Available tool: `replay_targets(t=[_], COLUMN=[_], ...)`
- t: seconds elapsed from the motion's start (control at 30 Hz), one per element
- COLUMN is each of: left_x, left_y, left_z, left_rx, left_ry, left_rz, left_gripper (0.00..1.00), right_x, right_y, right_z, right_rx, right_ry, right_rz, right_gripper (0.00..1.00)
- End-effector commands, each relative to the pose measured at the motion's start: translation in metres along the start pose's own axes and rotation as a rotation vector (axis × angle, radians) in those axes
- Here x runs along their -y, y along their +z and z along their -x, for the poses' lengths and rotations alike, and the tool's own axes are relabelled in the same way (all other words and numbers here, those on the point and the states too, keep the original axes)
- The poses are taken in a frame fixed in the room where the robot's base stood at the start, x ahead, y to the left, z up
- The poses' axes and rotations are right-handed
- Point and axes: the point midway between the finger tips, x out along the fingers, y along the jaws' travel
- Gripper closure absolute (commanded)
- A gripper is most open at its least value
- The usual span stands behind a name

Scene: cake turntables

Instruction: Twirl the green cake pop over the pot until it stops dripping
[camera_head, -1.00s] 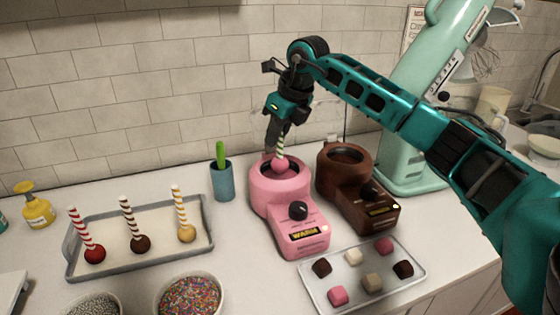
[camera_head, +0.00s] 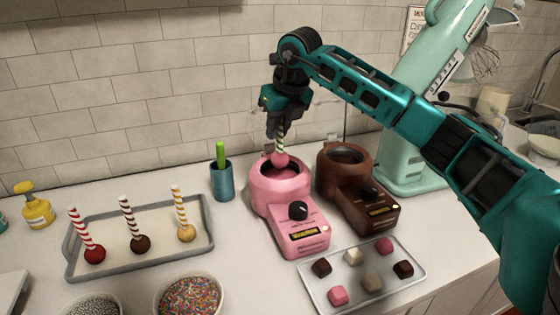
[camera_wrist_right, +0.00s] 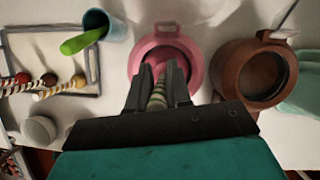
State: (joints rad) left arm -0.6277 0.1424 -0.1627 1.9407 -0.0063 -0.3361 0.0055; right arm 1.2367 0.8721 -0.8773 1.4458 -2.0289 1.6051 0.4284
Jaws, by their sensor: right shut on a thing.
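My right gripper (camera_head: 280,126) is shut on the green-and-white striped stick of the green cake pop (camera_head: 281,146). The pop hangs head down, and its head is coated pink (camera_head: 281,159). The head is over the opening of the pink melting pot (camera_head: 281,193), near its rim. In the right wrist view the striped stick (camera_wrist_right: 157,95) lies between the two fingers, with the pink pot (camera_wrist_right: 140,58) beyond. The head is hidden there. I cannot make out drips. My left gripper is not in view.
A brown melting pot (camera_head: 330,176) stands just right of the pink one. A blue cup (camera_head: 222,183) with a green-handled tool is to the left. A tray (camera_head: 70,264) holds three striped cake pops. A tray of coated cubes (camera_head: 316,288) and a sprinkle bowl (camera_head: 188,296) are in front.

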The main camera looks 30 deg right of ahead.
Motion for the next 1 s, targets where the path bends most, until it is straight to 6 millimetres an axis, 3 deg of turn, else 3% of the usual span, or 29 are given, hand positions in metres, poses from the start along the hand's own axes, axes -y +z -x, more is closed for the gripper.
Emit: replay_targets(t=[0.43, 1.0], left_x=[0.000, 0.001], left_y=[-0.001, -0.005], left_z=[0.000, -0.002], left_rx=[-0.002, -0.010], left_ry=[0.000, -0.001], left_rz=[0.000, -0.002], left_gripper=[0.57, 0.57], right_x=[0.000, 0.000], right_y=[0.013, 0.013], right_z=[0.031, 0.033], right_rx=[0.000, -0.001], right_ry=[0.000, 0.000], right_rz=[0.000, 0.000], right_gripper=[1.00, 1.00])
